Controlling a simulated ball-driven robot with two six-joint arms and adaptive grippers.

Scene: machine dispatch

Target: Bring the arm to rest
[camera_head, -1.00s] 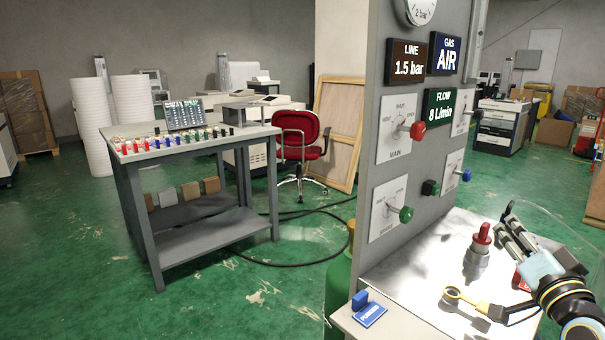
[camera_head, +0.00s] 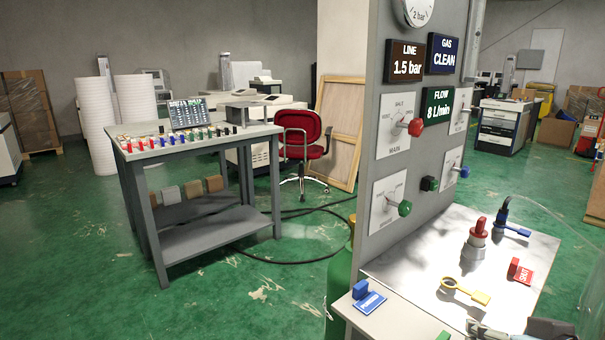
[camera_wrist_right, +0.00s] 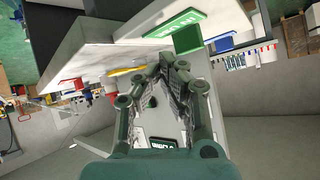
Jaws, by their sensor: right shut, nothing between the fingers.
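My right gripper (camera_head: 485,328) shows only in part at the bottom edge of the head view, low in front of the metal bench top (camera_head: 400,265). In the right wrist view its dark fingers (camera_wrist_right: 168,62) meet at the tips with nothing between them. A red-topped fitting (camera_head: 477,240) and a black-topped fitting with a blue tag (camera_head: 503,219) stand on the bench, apart from the gripper. My left gripper is not in view.
A grey panel (camera_head: 428,165) with red, green and blue knobs rises behind the bench.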

